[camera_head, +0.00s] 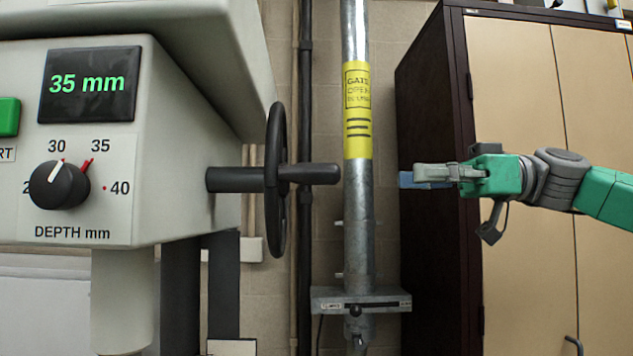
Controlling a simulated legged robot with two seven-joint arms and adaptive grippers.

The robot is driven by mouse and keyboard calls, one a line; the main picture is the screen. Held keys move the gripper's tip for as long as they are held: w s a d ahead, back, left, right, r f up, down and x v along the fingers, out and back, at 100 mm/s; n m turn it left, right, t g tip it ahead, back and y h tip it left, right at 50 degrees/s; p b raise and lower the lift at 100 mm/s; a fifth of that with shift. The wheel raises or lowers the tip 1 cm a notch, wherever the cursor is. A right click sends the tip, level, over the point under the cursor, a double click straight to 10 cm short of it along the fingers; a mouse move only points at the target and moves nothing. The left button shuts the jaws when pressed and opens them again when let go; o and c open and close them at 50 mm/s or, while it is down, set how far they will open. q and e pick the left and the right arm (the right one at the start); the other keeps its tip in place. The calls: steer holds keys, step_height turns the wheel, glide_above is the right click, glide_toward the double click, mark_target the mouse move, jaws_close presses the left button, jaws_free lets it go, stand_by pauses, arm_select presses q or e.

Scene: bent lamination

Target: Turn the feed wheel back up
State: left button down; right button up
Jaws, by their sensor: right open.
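The feed wheel (274,130) is a black handwheel seen nearly edge-on, on a dark shaft out of the right side of the grey machine (190,105). A black rod (320,174) sticks out from the wheel's right side. My right gripper (412,178) is green and grey with a bluish fingertip, comes in from the right and points left. It is open, with nothing seen between its fingers, and well apart from the wheel. My left gripper is not in view. The display (88,84) reads 35 mm. The depth knob's (60,186) white pointer is near 30.
An upright metal post (360,210) with a yellow label (357,110) stands between the wheel and my right gripper in the picture. A bracket (360,300) sits low on it. A tall cabinet (520,90) stands behind my right arm.

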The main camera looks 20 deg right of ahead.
mark_target(323, 174)
steer(key=x, duration=1.1)
steer(key=shift+s+a+p, duration=0.2)
steer(key=shift+a+p, duration=0.15)
steer(key=shift+p, duration=0.05)
steer(key=shift+a, duration=0.35)
steer(key=shift+w+a, duration=0.25)
steer(key=shift+a, duration=0.1)
steer(key=shift+s, duration=0.1)
jaws_close()
